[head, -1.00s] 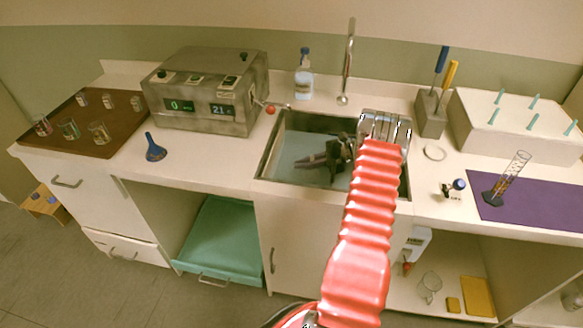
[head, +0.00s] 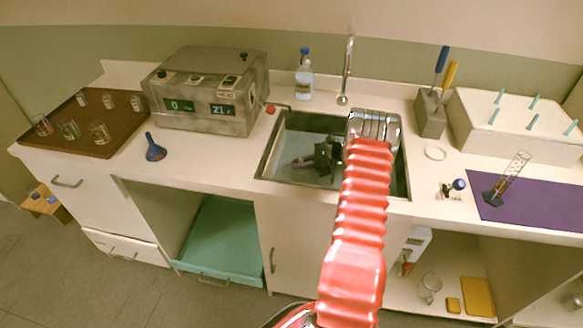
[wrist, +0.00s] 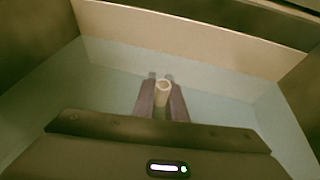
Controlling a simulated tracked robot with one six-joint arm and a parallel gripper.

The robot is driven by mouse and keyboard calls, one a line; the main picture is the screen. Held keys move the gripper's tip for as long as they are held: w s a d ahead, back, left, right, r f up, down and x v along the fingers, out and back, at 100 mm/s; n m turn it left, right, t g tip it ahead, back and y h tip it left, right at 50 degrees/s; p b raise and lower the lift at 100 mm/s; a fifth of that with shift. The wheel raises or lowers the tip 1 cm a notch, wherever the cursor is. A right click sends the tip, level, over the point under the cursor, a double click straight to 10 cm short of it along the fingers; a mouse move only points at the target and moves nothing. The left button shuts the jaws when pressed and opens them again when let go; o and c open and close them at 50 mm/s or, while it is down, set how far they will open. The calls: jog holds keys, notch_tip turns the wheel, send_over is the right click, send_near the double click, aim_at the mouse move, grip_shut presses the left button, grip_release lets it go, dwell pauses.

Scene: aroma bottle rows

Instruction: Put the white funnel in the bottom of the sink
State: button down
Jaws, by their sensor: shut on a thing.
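My gripper (head: 297,163) reaches down inside the sink (head: 264,164). In the wrist view my gripper (wrist: 161,82) is shut on a small pale, round-mouthed piece, the white funnel (wrist: 162,88), which sits between the two purplish fingers. The pale blue sink bottom shows around and beyond the fingers. I cannot tell whether the funnel touches the bottom. In the head view the funnel cannot be made out, and my arm covers the right part of the sink.
The tap (head: 347,70) rises behind the sink, beside a wash bottle (head: 304,76). A grey instrument box (head: 206,92) and a blue funnel (head: 154,148) stand to the left. A pale ring (head: 435,153) and a purple mat (head: 545,205) lie to the right.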

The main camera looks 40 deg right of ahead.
jog(key=c, duration=1.8)
grip_release()
jog(key=shift+f, duration=0.1)
jog(key=v, duration=1.2)
